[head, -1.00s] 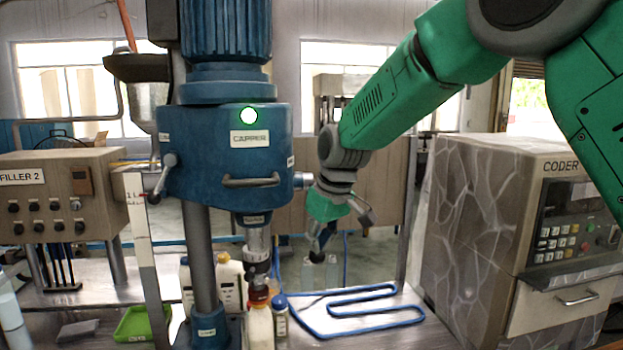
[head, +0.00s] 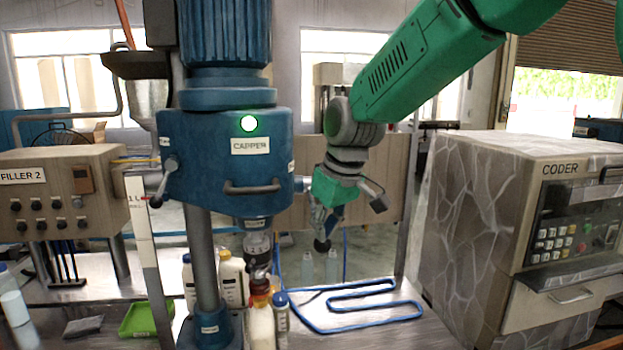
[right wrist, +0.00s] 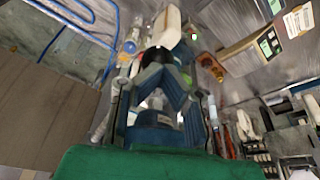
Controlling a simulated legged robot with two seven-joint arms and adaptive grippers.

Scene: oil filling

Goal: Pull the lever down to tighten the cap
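The blue capper (head: 205,150) stands left of centre in the head view, with a lit green lamp. Its chuck (head: 258,245) hangs above a white bottle (head: 261,326) with a red top. A dark lever with a round black knob (head: 322,245) hangs down on the capper's right side. My right gripper (head: 325,220) is at this lever, its fingers pointing down. In the right wrist view, the fingers (right wrist: 160,85) converge close to a black round knob (right wrist: 155,55); whether they grip it is unclear. My left gripper is not in view.
The coder (head: 475,230) stands at the right and the filler control box (head: 65,195) at the left. A blue hose (head: 360,312) lies looped on the metal bench. White bottles (head: 231,280) stand behind the column, and a green tray (head: 138,320) lies left of it.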

